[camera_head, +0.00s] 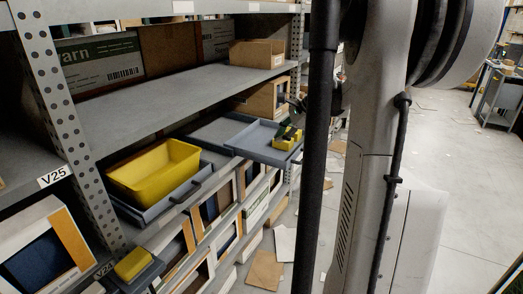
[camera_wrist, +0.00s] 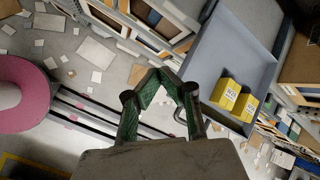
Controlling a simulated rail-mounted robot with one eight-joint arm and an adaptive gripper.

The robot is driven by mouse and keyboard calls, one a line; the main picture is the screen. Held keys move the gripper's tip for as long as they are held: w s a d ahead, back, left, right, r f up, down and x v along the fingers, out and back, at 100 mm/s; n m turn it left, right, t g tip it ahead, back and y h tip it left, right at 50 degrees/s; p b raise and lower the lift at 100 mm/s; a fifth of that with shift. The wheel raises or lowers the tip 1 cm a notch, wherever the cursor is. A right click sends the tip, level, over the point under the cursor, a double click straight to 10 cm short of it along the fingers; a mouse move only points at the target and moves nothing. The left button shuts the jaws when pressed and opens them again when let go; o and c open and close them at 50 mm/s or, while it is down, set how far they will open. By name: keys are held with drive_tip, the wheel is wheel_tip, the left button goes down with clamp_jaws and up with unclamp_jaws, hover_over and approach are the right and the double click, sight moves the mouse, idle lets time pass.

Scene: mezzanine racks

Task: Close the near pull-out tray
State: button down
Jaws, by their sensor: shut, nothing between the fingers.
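In the head view, the nearer grey-blue pull-out tray (camera_head: 165,203) sits at the shelf's front with a dark handle on its front and a yellow bin (camera_head: 153,166) in it. A farther grey-blue tray (camera_head: 251,141) stands pulled out well past the shelf edge, with small yellow boxes (camera_head: 286,144) at its outer end. The wrist view shows this farther tray (camera_wrist: 213,62) on the right with two yellow boxes (camera_wrist: 226,94) and a dark handle. My gripper (camera_wrist: 158,80) is shut and empty, beside that tray; I cannot tell whether it touches it.
A smaller tray with a yellow item (camera_head: 133,263) juts out at the lower left. Perforated uprights (camera_head: 62,110) and shelf edges frame the rack. A cardboard box (camera_head: 257,53) stands on the upper shelf. The aisle floor (camera_head: 460,170) at right is mostly open, with scattered papers.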

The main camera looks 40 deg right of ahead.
drive_tip(key=s+d+f+m+t+b, duration=0.1)
drive_tip(key=s+d+f+m, duration=0.25)
drive_tip(key=d, duration=0.45)
drive_tip(key=s+d+f+m+t, duration=0.1)
drive_tip(key=s+d+f+m, duration=0.25)
drive_tip(key=d, duration=0.45)
drive_tip(key=s+d+f+m+t+b, duration=0.1)
drive_tip(key=s+d+f+m, duration=0.1)
drive_tip(key=s+d+f, duration=0.45)
drive_tip(key=w+a+f, duration=0.1)
drive_tip(key=w+f, duration=0.2)
drive_tip(key=w, duration=0.9)
drive_tip(key=shift+w+f+b, duration=0.25)
drive_tip(key=shift+w+b, duration=0.1)
drive_tip(key=shift+b, duration=0.1)
